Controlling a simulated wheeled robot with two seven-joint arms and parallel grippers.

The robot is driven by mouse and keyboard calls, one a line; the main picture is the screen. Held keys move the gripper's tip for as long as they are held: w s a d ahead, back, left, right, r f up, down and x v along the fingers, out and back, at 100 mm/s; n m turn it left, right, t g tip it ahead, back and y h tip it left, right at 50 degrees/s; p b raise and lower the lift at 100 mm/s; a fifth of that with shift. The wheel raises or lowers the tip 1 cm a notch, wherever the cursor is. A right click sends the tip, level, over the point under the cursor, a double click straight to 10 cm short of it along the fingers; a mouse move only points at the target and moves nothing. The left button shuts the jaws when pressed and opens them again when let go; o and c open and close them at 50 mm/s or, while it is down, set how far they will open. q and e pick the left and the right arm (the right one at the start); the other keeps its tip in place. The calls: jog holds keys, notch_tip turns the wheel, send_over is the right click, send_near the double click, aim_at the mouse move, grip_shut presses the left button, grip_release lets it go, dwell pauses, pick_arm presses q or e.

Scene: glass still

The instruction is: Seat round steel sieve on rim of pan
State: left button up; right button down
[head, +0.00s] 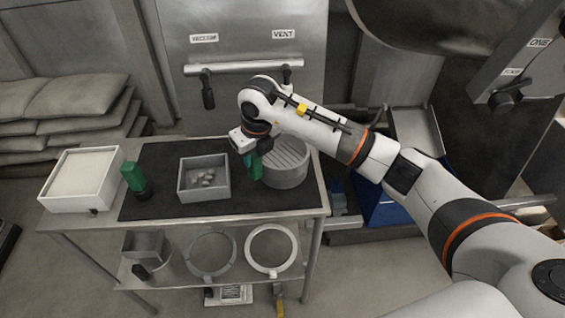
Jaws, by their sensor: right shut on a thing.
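The round steel sieve (287,152), with a ridged top face, is at the right end of the table's dark mat. It appears to lie over the round grey pan (288,181); I cannot tell whether it is fully down on the rim. My right gripper (250,153) reaches down at the left edge of the sieve. It is shut at a green grip (256,168) beside the round wall; the fingers and the exact contact are partly hidden. My left gripper is not in view.
A grey square tray (204,196) with pale lumps sits mid-mat. A green-and-black upright object (133,178) and a white box (82,180) stand at left. Two rings (271,271) and a small grey bin (145,245) are on the lower shelf. A vent panel rises behind.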

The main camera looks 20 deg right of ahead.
jog(key=c, duration=1.4)
grip_release()
jog(key=shift+o, duration=0.2)
jog(key=shift+a, duration=0.2)
jog(key=shift+s+r, duration=0.1)
jog(key=shift+r, duration=0.1)
jog(key=shift+d+p+v, duration=0.2)
jog(key=shift+p+v, duration=0.4)
jog(key=shift+v, duration=0.4)
jog(key=shift+d+p+v, duration=0.2)
jog(key=shift+p+v, duration=0.35)
jog(key=shift+v, duration=0.5)
jog(key=shift+d+p+v, duration=0.25)
jog(key=shift+p+v, duration=0.35)
jog(key=shift+v, duration=0.4)
jog(key=shift+o, duration=0.3)
jog(key=shift+r, duration=0.1)
